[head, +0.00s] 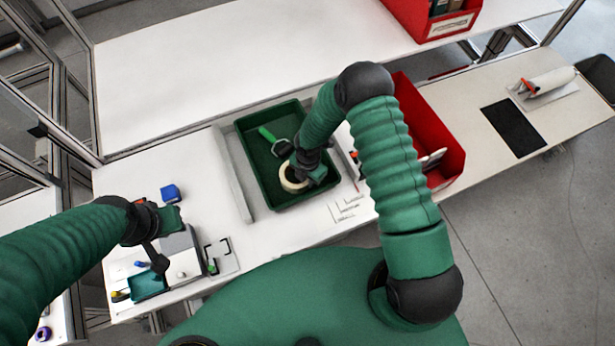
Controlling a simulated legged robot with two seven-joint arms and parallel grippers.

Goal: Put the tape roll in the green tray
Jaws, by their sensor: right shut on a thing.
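The tape roll (291,182), a pale cream ring, is inside the outline of the green tray (247,176), near its middle. I cannot tell whether it touches the tray floor. My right gripper (300,176) reaches down over the tray and is shut on the tape roll; its fingers are partly hidden by the wrist. A tool with a green handle (267,134) lies in the tray, at the back left of the roll. My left gripper (160,262) hangs over the left end of the table, away from the tray; its jaw opening is not clear.
A blue block (170,192) lies beyond my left gripper. A small teal bin (147,286) stands at the front left. A red bin (450,150) stands right of the tray, partly behind my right arm. A grey bar (232,175) runs along the tray's left.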

